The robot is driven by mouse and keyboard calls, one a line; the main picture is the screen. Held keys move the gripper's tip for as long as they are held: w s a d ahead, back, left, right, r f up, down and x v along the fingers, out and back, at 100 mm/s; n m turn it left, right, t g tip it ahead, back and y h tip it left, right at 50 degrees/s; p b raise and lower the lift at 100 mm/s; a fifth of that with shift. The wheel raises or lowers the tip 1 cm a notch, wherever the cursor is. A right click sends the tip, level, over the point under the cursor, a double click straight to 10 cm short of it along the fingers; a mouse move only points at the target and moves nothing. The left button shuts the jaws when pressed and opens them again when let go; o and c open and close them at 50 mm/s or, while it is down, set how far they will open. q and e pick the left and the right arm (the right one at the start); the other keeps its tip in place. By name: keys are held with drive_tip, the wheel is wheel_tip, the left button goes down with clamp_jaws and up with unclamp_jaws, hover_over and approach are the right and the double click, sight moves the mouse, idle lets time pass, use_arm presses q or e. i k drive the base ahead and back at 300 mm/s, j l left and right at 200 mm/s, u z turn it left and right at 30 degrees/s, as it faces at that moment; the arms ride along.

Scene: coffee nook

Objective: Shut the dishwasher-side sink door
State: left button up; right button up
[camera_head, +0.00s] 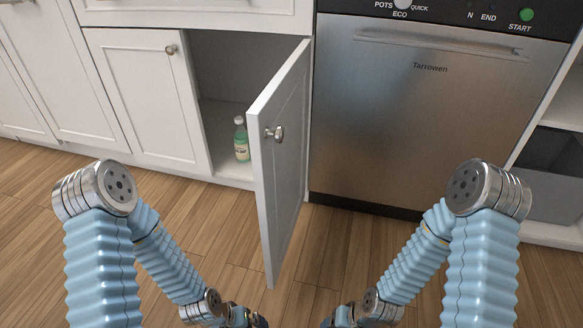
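The dishwasher-side sink door (285,150) is a white panel door, standing wide open and swung out toward me. It is hinged on the right, beside the steel dishwasher (425,120). My grippers are cut off below the picture.
A green bottle (241,140) stands inside the open cabinet, near its front. The neighbouring left sink door (150,95) is shut. A grey bin (552,175) sits on a shelf at the right. The wooden floor (335,255) around the open door is clear.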

sight(277, 120)
drive_tip(key=l+u, duration=0.15)
drive_tip(key=l, duration=1.35)
drive_tip(key=i+j, duration=0.1)
drive_tip(key=j, duration=0.25)
drive_tip(key=i+j, duration=0.1)
drive_tip(key=j, duration=0.2)
